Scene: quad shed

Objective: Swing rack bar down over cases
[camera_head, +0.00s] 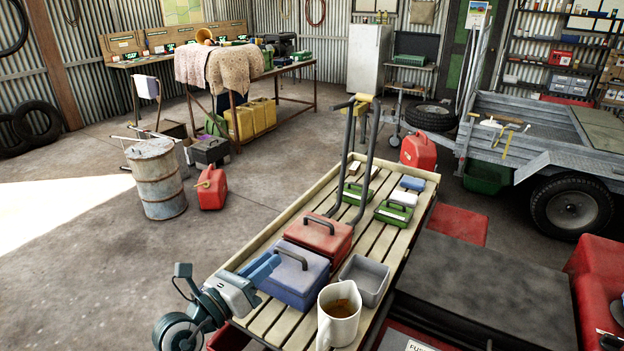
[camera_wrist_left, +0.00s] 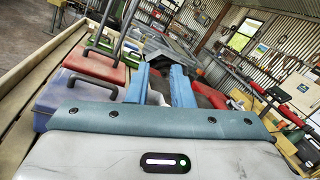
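The rack bar (camera_head: 371,150) is a dark U-shaped tube with a yellow grip (camera_head: 363,97) at its top. It stands raised, close to upright, over the slatted wooden rack (camera_head: 256,322). A blue case (camera_head: 292,278) and a red case (camera_head: 318,236) lie on the slats on the near side of the bar. Smaller green cases (camera_head: 393,213) lie near its feet and beyond. My left gripper (camera_head: 275,262) is at the near left of the rack, beside the blue case. Its blue fingers are apart and empty in the left wrist view (camera_wrist_left: 162,82). My right gripper is out of view.
A beige jug (camera_head: 339,320) and a grey open bin (camera_head: 364,280) stand on the rack's near right. A red fuel can (camera_head: 418,152) is beyond the rack. A trailer (camera_head: 540,145) stands at right. Concrete floor left of the rack is clear up to a drum (camera_head: 157,180).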

